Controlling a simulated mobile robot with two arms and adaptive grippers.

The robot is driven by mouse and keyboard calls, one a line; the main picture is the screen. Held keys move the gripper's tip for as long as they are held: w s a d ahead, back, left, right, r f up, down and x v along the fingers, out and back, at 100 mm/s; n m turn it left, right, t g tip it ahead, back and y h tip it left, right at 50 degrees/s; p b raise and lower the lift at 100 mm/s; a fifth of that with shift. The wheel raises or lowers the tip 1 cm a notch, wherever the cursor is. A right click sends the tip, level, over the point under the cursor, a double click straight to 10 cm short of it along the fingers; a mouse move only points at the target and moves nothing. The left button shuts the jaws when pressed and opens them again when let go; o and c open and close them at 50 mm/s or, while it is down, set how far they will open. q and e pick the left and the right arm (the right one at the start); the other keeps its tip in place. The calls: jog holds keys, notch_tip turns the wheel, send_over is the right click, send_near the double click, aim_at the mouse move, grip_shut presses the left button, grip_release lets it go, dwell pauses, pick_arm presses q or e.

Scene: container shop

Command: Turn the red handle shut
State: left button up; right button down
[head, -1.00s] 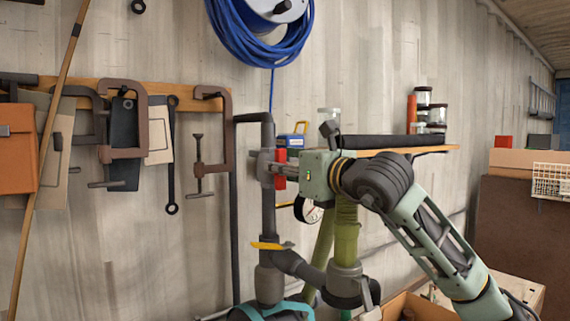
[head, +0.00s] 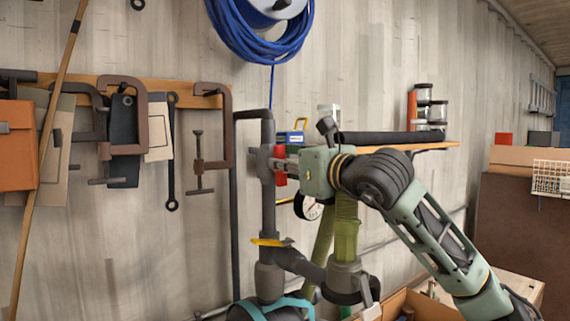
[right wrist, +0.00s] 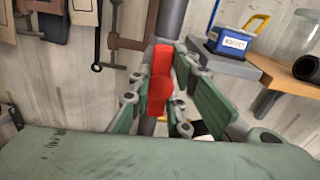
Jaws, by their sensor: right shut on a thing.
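The red handle (head: 280,166) stands upright beside the grey vertical pipe (head: 268,205) on the wall, in the middle of the head view. In the right wrist view the red handle (right wrist: 160,80) lies lengthwise along the pipe (right wrist: 171,18). My right gripper (head: 287,168) reaches it from the right. Its green fingers (right wrist: 161,96) stand on both sides of the handle, shut on it. The fingers and wrist cover part of the handle's mount. My left gripper is not in view.
A yellow lever (head: 270,242) sits lower on the pipe. A round gauge (head: 310,208) is just below my right gripper. A shelf (head: 440,147) with jars is behind my right wrist. Clamps (head: 212,140) hang to the left. A blue box (right wrist: 238,36) stands near the shelf's edge.

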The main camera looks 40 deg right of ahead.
jog(key=shift+a+f+n, duration=0.15)
jog(key=shift+n, duration=2.65)
jog(key=shift+a+f+n, duration=0.1)
jog(key=shift+f+n, duration=0.05)
jog(key=shift+n, duration=2.65)
jog(key=shift+a+f+n, duration=0.15)
jog(key=shift+n, duration=2.65)
jog(key=shift+w, duration=0.1)
jog(key=c, duration=1.6)
grip_release()
jog(key=shift+c, duration=0.2)
jog(key=shift+s, duration=0.2)
